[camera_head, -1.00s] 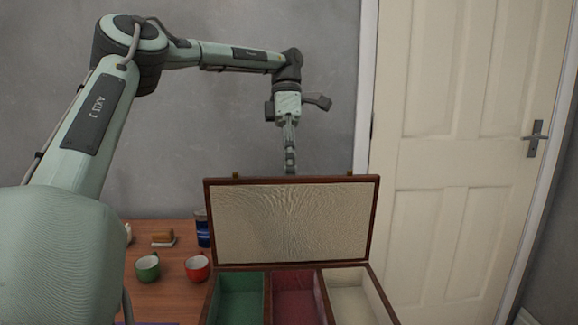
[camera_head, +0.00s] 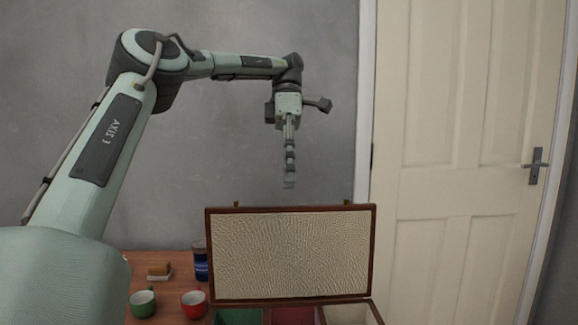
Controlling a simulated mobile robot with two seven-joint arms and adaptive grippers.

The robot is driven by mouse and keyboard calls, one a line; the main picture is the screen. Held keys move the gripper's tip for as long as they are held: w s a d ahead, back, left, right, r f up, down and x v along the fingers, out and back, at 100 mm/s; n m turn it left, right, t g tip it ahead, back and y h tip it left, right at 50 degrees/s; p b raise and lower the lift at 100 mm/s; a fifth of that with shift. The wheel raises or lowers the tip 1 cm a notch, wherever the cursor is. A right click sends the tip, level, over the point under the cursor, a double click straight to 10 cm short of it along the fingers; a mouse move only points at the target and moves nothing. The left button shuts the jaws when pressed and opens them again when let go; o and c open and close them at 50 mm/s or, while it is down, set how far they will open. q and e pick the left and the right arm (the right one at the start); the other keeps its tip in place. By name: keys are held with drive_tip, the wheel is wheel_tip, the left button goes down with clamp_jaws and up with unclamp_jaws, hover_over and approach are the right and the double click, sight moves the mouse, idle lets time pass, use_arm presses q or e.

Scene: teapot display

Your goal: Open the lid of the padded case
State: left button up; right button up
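The padded case has a dark wooden frame, and its lid (camera_head: 290,255) stands open and upright, with a cream padded inner face toward me. Below it, the case's green compartment (camera_head: 240,317), dark red compartment (camera_head: 293,316) and cream compartment (camera_head: 347,316) show only in part, cut off by the bottom of the picture. They look empty where visible. My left gripper (camera_head: 289,184) points down above the lid's top edge, apart from it in the picture. Its fingers are seen edge-on, so their opening is hidden. My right gripper is out of view.
A grey wall is behind; a cream door (camera_head: 455,150) is at right.

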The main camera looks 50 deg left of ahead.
use_arm(q)
drive_tip(key=shift+r, duration=1)
